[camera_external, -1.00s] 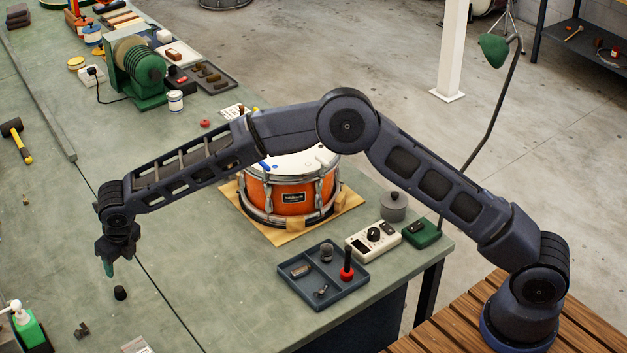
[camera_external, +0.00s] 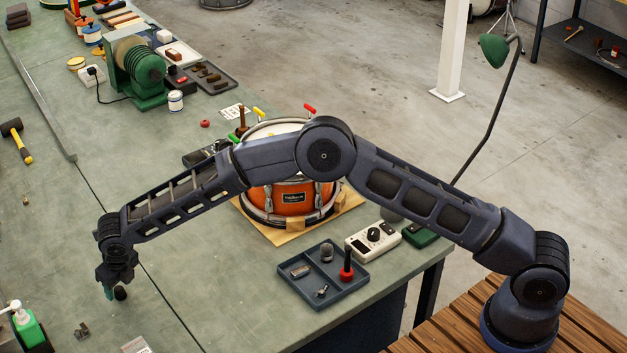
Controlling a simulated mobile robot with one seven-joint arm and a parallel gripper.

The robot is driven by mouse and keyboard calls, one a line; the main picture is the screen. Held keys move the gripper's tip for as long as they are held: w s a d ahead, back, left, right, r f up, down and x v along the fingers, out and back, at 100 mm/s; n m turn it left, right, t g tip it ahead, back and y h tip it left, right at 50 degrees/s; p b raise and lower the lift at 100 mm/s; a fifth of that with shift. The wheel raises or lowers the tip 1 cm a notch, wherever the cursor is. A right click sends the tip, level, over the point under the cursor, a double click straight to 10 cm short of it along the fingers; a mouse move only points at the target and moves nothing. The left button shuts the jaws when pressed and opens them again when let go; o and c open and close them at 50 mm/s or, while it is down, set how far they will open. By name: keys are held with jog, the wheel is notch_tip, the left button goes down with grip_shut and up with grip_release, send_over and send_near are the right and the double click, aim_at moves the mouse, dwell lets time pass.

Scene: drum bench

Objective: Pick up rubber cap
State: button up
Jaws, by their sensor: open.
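The rubber cap (camera_external: 121,293) is a small black cylinder standing on the green bench top at the lower left. My gripper (camera_external: 110,292) points down right at the cap, with a teal fingertip showing just left of it. The gripper is open. The other finger is hard to make out, so I cannot tell whether the cap is between the fingers or only beside them.
An orange drum (camera_external: 290,197) sits on a wooden board under my arm. A blue divided tray (camera_external: 322,292) with small parts lies to the right. Bare bench surrounds the cap.

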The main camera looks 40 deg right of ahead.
jog(key=shift+w+f, duration=0.1)
jog(key=shift+f, duration=0.35)
jog(key=c, duration=1)
jog(key=shift+c, duration=0.3)
